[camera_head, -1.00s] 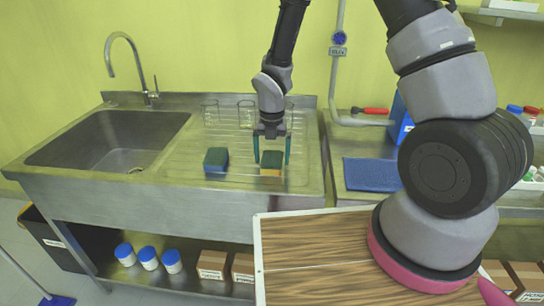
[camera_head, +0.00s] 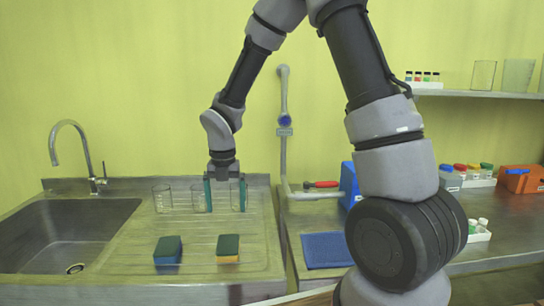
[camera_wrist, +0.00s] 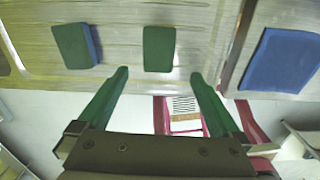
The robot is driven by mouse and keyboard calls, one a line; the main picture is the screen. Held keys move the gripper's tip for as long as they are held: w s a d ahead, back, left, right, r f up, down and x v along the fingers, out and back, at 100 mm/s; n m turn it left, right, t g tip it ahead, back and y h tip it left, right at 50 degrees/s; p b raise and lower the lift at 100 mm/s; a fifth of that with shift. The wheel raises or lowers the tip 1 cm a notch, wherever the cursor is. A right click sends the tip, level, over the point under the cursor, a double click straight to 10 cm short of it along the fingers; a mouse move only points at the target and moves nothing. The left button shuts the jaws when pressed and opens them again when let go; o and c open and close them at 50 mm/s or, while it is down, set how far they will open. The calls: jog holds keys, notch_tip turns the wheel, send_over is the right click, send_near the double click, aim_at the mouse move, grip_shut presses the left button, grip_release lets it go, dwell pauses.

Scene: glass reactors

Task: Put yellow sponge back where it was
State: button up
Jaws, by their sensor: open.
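The yellow sponge (camera_head: 228,249), with a dark green top, lies flat on the ribbed drainboard (camera_head: 195,228) right of the sink. A blue sponge (camera_head: 168,251) with a green top lies to its left. My gripper (camera_head: 225,194) hangs above and behind the yellow sponge in the head view, open and empty with green fingers apart. In the wrist view, the green top of the yellow sponge (camera_wrist: 159,48) is ahead of the fingertips (camera_wrist: 160,74), not between them. The blue sponge (camera_wrist: 76,46) is farther left there.
Several clear glass beakers (camera_head: 163,199) stand at the back of the drainboard, close to my gripper. The sink basin (camera_head: 65,235) and tap (camera_head: 85,150) are to the left. A blue mat (camera_head: 327,249) lies on the right counter, near a red-handled tool (camera_head: 320,184).

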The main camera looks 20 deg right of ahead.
jog(key=s+d+r+m+t, duration=0.2)
jog(key=d+r+m, duration=0.3)
jog(key=r+m, duration=0.3)
jog(key=s+d+r+m+t, duration=0.1)
jog(key=d+r+m, duration=0.5)
jog(key=r+m, duration=0.25)
jog(key=s+d+r+m+t+y, duration=0.1)
jog(key=s+r+m, duration=0.4)
jog(key=m, duration=0.5)
jog(key=s+d+r+m+t+y, duration=0.1)
jog(key=s+d+r+m+t, duration=0.2)
jog(key=m, duration=0.8)
jog(key=s+d+r, duration=0.2)
jog(key=s+d, duration=0.1)
jog(key=s, duration=0.1)
